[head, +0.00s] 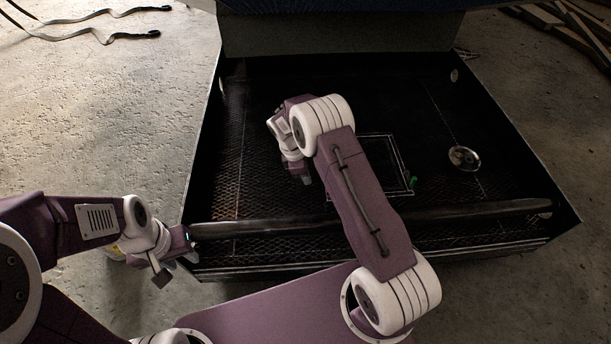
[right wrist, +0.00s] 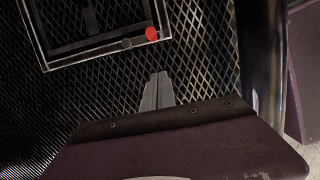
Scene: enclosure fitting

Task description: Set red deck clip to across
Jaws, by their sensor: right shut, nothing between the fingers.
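The red deck clip (right wrist: 152,34) shows in the right wrist view at a corner of a pale rectangular frame (right wrist: 97,52) on the mesh deck. It looks like a small rounded tab, and its exact turn is hard to tell. In the head view it does not show; my right arm covers part of the frame (head: 408,165). My right gripper (right wrist: 158,78) is shut and empty over the mesh, apart from the clip. It also shows in the head view (head: 306,180). My left gripper (head: 177,270) has its fingers apart, empty, beside the enclosure's front left corner.
The dark open enclosure (head: 208,135) has a long bar (head: 290,226) across its front. A green piece (head: 413,183) sits at the frame's right corner. A round metal disc (head: 464,158) lies to the right. A small grey piece (right wrist: 127,43) is beside the red clip.

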